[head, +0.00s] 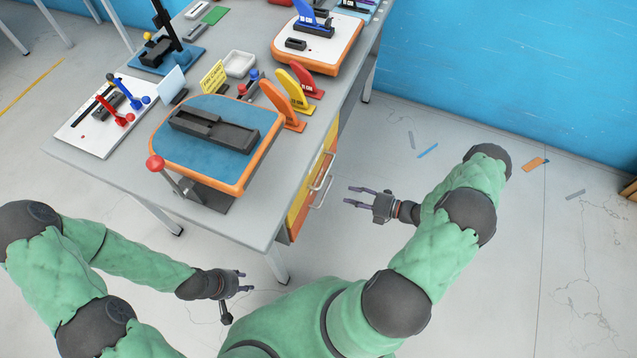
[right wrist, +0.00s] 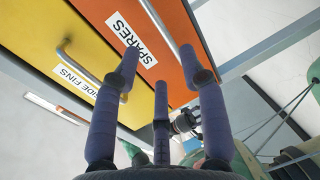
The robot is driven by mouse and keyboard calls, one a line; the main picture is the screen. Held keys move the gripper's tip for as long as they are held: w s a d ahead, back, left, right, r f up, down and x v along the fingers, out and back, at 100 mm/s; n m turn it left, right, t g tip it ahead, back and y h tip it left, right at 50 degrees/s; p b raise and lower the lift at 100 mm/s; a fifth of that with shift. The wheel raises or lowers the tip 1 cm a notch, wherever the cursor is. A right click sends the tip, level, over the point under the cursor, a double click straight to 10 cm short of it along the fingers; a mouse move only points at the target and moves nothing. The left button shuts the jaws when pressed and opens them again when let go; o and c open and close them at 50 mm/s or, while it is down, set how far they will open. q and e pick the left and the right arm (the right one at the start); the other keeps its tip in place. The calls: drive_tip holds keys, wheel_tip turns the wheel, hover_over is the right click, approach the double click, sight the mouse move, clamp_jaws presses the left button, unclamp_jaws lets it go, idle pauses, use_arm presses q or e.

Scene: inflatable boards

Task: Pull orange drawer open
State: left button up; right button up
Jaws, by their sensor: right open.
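The orange drawer (right wrist: 172,75), labelled SPARES, fills the upper middle of the right wrist view. Its metal bar handle (right wrist: 162,27) runs along its face and is partly behind my fingers. It looks shut. My right gripper (head: 352,196) is open and empty, to the right of the drawer handles in the head view and apart from them. In the right wrist view its spread fingers (right wrist: 160,100) point toward the drawer fronts. My left gripper (head: 246,281) is low in front of the table, with its fingers apart and nothing between them.
A yellow drawer (right wrist: 70,40), labelled SIDE FINS, adjoins the orange one and has its own handle. The grey table (head: 105,160) carries a blue-topped board (head: 235,112), fins and tools. Floor right of the table is clear except for small scraps near the blue wall.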

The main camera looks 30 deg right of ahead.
sight(327, 192)
drive_tip(key=b+x, duration=0.2)
drive_tip(key=x, duration=0.8)
drive_tip(key=shift+a+f+b, duration=0.1)
drive_tip(key=shift+a+b, duration=0.1)
drive_tip(key=shift+b, duration=0.2)
clamp_jaws()
